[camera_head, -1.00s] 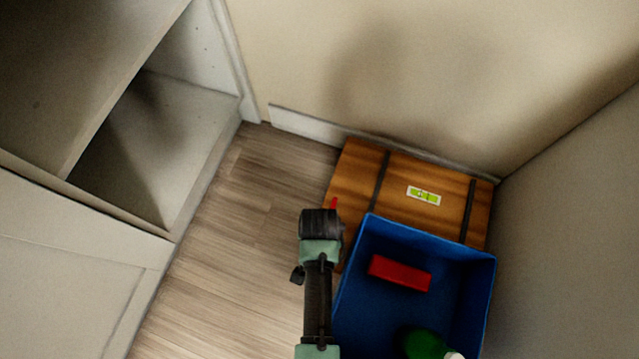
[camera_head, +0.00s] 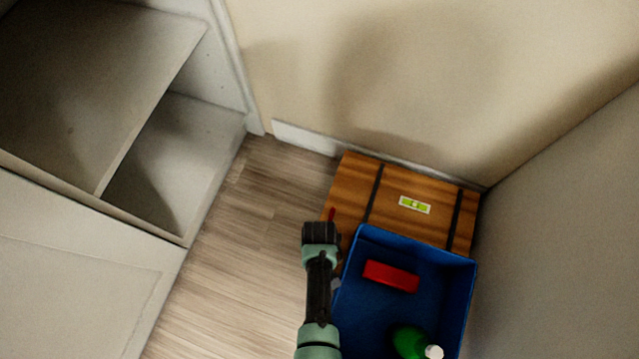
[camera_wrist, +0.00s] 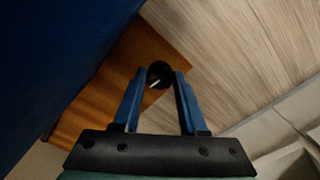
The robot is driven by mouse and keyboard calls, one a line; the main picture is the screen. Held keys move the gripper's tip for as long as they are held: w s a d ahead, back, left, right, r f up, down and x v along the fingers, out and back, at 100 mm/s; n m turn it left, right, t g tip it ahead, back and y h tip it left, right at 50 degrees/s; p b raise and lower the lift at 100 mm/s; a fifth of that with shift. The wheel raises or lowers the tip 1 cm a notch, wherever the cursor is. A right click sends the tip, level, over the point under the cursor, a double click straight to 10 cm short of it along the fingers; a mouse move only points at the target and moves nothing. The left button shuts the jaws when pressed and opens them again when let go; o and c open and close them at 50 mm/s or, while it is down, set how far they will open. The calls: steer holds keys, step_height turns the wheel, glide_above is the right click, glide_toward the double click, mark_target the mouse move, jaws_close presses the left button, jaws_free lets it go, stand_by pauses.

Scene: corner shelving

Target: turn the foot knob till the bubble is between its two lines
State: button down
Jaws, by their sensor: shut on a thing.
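The black round foot knob (camera_wrist: 160,70) with a pale line on it shows in the wrist view at the edge of the wooden box. My gripper (camera_wrist: 158,77) has its two blue fingers on either side of the knob and is shut on it. In the head view the wooden box (camera_head: 400,181) stands against the wall, with dark straps. A yellow-green level (camera_head: 415,204) lies on its top. The bubble is too small to place surely against the lines. My wrist hides the fingertips and knob in the head view.
A blue bin (camera_head: 362,244) holding a red block (camera_head: 391,276) and a green bottle (camera_head: 408,343) stands close to the right of my arm. A small red piece (camera_head: 331,214) shows at the box's left edge. Shelving (camera_head: 178,170) stands left; wood floor (camera_head: 255,240) lies clear between.

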steer(key=shift+n, duration=0.6)
steer(key=shift+c, duration=2.2)
jaws_free()
steer(key=shift+r+p, duration=0.1)
steer(key=shift+p, duration=0.2)
step_height(320, 180, up, 13)
steer(key=p, duration=0.8)
